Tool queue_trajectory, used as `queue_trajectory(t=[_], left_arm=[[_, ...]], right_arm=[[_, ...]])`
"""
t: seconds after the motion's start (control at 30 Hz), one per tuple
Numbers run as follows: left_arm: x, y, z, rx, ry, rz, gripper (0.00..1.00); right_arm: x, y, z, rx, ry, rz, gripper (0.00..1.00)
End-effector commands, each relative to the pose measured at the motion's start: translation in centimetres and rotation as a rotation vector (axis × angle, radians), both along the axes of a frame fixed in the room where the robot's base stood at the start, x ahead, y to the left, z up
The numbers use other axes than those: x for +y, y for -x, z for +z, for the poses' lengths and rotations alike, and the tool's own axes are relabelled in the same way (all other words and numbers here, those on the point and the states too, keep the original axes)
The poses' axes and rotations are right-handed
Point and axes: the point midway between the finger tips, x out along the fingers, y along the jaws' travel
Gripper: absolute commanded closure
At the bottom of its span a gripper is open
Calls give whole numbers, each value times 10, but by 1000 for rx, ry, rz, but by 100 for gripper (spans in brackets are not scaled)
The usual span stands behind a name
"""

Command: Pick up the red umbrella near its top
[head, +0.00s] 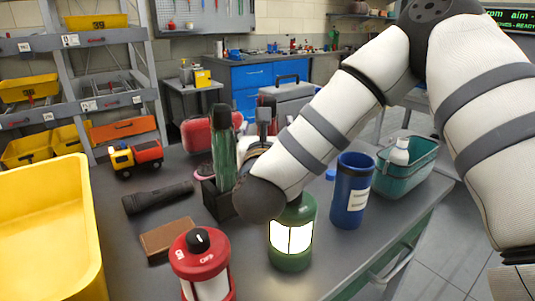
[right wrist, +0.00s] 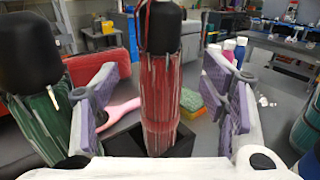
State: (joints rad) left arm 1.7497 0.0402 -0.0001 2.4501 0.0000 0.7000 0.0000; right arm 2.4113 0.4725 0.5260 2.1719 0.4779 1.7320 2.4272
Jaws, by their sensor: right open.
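The red umbrella (right wrist: 160,90) stands upright, folded, in the middle of the right wrist view, its black handle at the top and its foot in a black holder (right wrist: 125,143). My right gripper (right wrist: 165,97) is open, with one pair of purple-grey pads on each side of the umbrella and gaps between pads and cloth. In the head view my right arm hides most of this gripper and the red umbrella. A green umbrella (head: 222,150) stands in the same holder to the left; it also shows in the right wrist view (right wrist: 45,125). My left gripper is not in view.
A lit green lantern (head: 292,255), a blue tumbler (head: 351,195) and a teal basket (head: 408,172) stand right of the holder. A red lantern (head: 200,262), brown box (head: 168,240), black flashlight (head: 157,198) and yellow bin (head: 90,240) are left. A sponge (right wrist: 191,104) lies behind.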

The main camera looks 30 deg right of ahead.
Motion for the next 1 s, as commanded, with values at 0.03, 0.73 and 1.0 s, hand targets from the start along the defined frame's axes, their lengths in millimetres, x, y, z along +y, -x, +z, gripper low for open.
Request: queue_trajectory(t=[0.03, 0.73, 1.0], left_arm=[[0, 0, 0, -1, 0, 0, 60], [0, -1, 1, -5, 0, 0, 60], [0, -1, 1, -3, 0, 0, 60]], right_arm=[[-6, -7, 1, -2, 2, -2, 34], [-14, -22, 0, 1, -1, 1, 100], [-15, -22, 9, -4, -1, 1, 100]])
